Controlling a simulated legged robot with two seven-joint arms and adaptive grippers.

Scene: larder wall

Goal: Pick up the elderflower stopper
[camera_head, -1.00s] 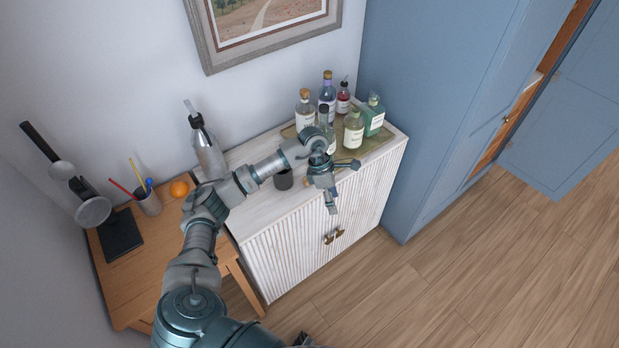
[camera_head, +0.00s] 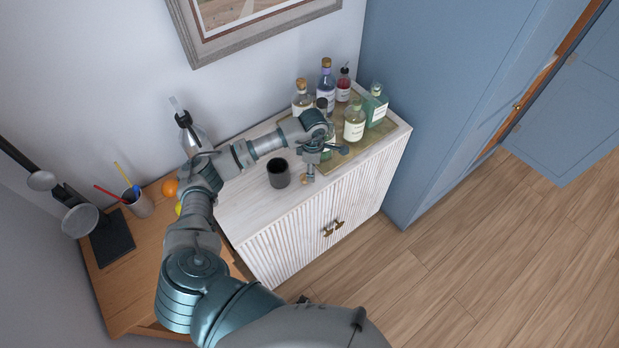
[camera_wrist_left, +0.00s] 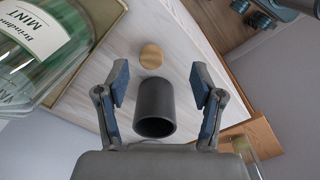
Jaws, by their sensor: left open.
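A small round wooden-topped stopper (camera_wrist_left: 151,56) stands on the white cabinet top in the left wrist view, beyond and between my fingertips. I take it for the elderflower stopper; no label on it is readable. In the head view a small stopper-like piece (camera_head: 308,174) shows just below my left gripper (camera_head: 316,158), near the cabinet's front edge. My left gripper (camera_wrist_left: 158,82) is open and empty, its two blue-padded fingers apart. The stopper is not touched in the wrist view. My right gripper is not in view.
A dark grey cup (camera_head: 279,174) stands beside the gripper; it also shows between the fingers (camera_wrist_left: 155,105). Several bottles, including a cream one (camera_head: 354,120) and a green one (camera_head: 376,104), crowd the tray (camera_head: 378,134). A mint-labelled bottle (camera_wrist_left: 35,45) is close at left.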

